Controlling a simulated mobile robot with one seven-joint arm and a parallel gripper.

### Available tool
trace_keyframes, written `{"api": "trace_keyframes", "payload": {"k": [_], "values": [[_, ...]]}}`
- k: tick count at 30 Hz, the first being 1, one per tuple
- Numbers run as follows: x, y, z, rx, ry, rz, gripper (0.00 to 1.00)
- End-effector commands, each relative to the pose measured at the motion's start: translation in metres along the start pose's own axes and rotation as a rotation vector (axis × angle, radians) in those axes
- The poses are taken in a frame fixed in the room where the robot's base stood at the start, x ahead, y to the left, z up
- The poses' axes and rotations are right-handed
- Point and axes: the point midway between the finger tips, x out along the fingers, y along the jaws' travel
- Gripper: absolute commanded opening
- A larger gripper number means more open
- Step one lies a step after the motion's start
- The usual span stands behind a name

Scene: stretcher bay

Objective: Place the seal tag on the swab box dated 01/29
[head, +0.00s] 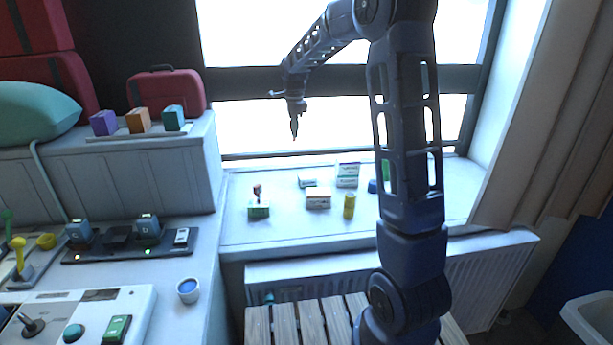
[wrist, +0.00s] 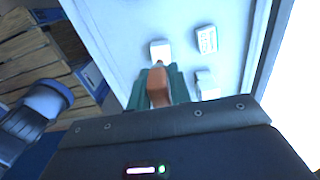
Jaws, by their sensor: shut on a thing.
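My gripper (head: 295,130) hangs in front of the window, above the white sill. In the wrist view my gripper (wrist: 160,88) is shut on an orange-brown piece, which I take for the seal tag (wrist: 159,86). Several small boxes are on the sill below: a small white box (head: 307,181), a taller white box with a coloured band (head: 347,180) and a white box with an orange-brown top (head: 318,202). The wrist view shows white boxes (wrist: 206,39) ahead of and beside the fingers, apart from the held piece. The dates are too small to read, so I cannot tell which box says 01/29.
A red-handled stamp on a green block (head: 258,209), a yellow cylinder (head: 349,206) and a blue item (head: 373,186) also stand on the sill (head: 285,228). A counter with a control panel is at left. The sill's front strip is clear.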

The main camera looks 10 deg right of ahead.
Motion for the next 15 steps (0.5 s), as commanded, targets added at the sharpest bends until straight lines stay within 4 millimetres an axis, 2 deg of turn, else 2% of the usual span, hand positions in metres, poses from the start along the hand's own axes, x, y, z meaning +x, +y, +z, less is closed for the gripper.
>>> {"api": "trace_keyframes", "payload": {"k": [1,3,9,15], "values": [[0.003,-0.017,-0.006,0.003,0.0,0.002,0.0],[0.005,-0.038,-0.014,-0.001,0.0,0.001,0.0],[0.015,-0.094,-0.04,-0.008,0.004,0.0,0.0],[0.022,-0.13,-0.059,-0.017,0.008,-0.003,0.0]]}}
